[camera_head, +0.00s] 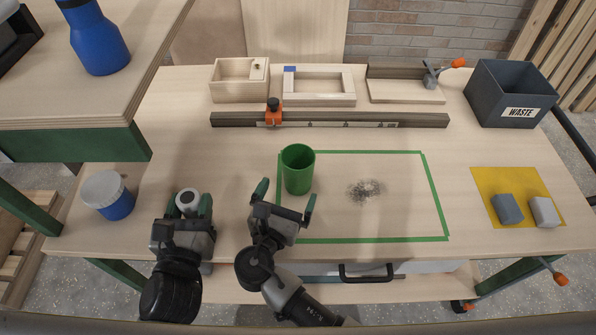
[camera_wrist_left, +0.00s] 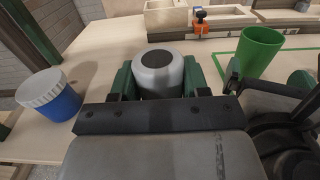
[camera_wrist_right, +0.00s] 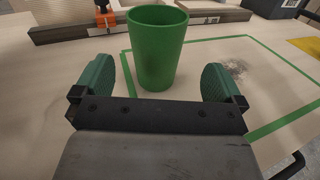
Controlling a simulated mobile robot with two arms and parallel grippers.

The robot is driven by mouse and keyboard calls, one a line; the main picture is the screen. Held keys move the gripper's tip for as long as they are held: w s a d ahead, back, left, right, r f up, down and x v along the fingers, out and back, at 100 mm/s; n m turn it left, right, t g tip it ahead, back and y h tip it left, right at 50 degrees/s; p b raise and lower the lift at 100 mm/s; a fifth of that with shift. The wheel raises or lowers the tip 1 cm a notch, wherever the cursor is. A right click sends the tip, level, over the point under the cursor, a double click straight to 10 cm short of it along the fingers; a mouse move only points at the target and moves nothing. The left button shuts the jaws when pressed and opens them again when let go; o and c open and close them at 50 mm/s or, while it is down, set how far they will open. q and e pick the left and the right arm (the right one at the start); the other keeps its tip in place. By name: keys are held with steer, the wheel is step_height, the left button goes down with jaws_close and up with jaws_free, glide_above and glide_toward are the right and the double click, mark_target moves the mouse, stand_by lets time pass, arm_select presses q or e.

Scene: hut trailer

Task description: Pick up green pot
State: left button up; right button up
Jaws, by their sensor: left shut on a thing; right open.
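The green pot (camera_head: 298,170) stands upright on the workbench at the left edge of the green taped rectangle. My right gripper (camera_head: 284,196) is open just in front of it. In the right wrist view the pot (camera_wrist_right: 157,48) stands beyond and between the open fingertips (camera_wrist_right: 158,84), apart from them as far as I can tell. My left gripper (camera_head: 190,203) is shut on a grey-white cylinder with a dark round top (camera_wrist_left: 157,72). The pot also shows at the right of the left wrist view (camera_wrist_left: 260,50).
A blue jar with a white lid (camera_head: 108,194) stands left of my left gripper. A dark patch of debris (camera_head: 366,191) lies inside the tape. Wooden boxes (camera_head: 238,92) and a rail (camera_head: 340,121) line the back. A waste bin (camera_head: 510,95) and two blocks on a yellow mat (camera_head: 487,183) are at right.

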mark_target(302, 156)
steer(key=x, duration=0.8)
steer(key=shift+w+a+f, duration=0.15)
steer(key=shift+w+a, duration=0.05)
steer(key=c, duration=0.9)
